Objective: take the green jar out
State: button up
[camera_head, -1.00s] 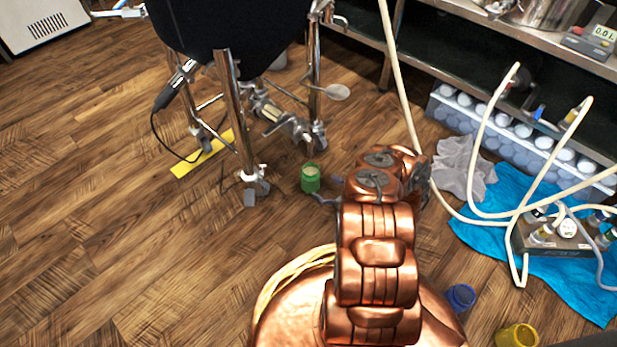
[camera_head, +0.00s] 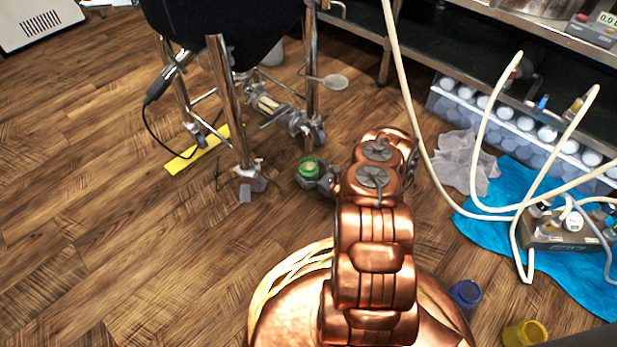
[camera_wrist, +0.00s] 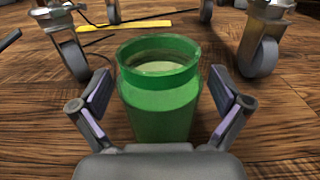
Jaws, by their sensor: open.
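The green jar (camera_head: 309,168) stands upright on the wooden floor beside the wheeled legs of the dark kettle stand. In the wrist view the open-topped green jar (camera_wrist: 160,95) fills the middle, with something pale inside. My gripper (camera_wrist: 162,105) is open, with one finger on each side of the jar and small gaps showing between the fingers and its wall. In the head view my gripper (camera_head: 312,180) reaches around the jar low down, and my copper arm hides part of it.
Metal legs with casters (camera_head: 247,172) stand close behind and left of the jar. A yellow strip (camera_head: 198,152) lies on the floor. A blue jar (camera_head: 466,294) and a yellow jar (camera_head: 524,334) stand near my base. Pale hoses (camera_head: 402,80) hang right. Floor at left is clear.

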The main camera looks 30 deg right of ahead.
jog(key=shift+r, duration=0.1)
jog(key=c, duration=1.4)
